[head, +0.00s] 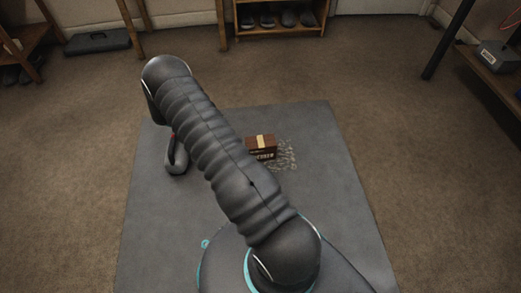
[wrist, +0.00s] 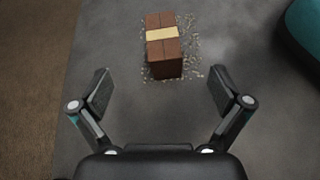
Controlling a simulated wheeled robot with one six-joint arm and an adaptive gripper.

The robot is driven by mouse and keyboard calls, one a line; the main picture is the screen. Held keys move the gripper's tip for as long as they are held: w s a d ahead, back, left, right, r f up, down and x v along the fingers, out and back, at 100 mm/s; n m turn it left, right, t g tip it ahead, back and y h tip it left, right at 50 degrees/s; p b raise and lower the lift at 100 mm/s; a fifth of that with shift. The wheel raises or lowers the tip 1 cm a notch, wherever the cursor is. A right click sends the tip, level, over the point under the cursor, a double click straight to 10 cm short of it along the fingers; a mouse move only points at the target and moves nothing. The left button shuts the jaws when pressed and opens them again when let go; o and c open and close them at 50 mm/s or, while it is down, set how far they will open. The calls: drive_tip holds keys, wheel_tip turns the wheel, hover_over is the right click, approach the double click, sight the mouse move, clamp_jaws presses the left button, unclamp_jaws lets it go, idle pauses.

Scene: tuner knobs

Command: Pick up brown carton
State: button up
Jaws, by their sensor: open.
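The brown carton (head: 262,148) stands on the grey mat (head: 320,180) in the head view, just right of my arm. It is a small box with a pale tape strip across its top and lettering on its front side. In the wrist view the carton (wrist: 163,50) is at the top centre, beyond the fingertips. My gripper (wrist: 160,95) is open and empty, its two fingers spread wide on either side below the carton, not touching it.
Small pale bits (wrist: 192,70) lie scattered on the mat around the carton. The mat near it is otherwise clear. Brown carpet (head: 70,150) surrounds the mat. A shoe shelf (head: 280,30), a dark case (head: 98,41) and a table at right (head: 490,65) stand farther back.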

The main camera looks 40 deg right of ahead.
drive_tip(key=n+h, duration=0.1)
approach(255, 142)
drive_tip(key=w+a, duration=0.2)
drive_tip(key=x, duration=0.8)
drive_tip(key=shift+s+d+b, duration=0.2)
drive_tip(key=shift+s+b, duration=0.15)
drive_tip(key=shift+s, duration=0.05)
drive_tip(key=shift+s+r+x, duration=0.1)
drive_tip(key=shift+r+x, duration=0.05)
drive_tip(key=shift+x, duration=0.7)
drive_tip(key=shift+s+r+x, duration=0.1)
drive_tip(key=shift+x, duration=0.8)
drive_tip(key=shift+s+r+x, duration=0.1)
drive_tip(key=shift+r+x, duration=0.05)
drive_tip(key=shift+x, duration=0.7)
drive_tip(key=shift+d, duration=0.1)
drive_tip(key=c, duration=1.2)
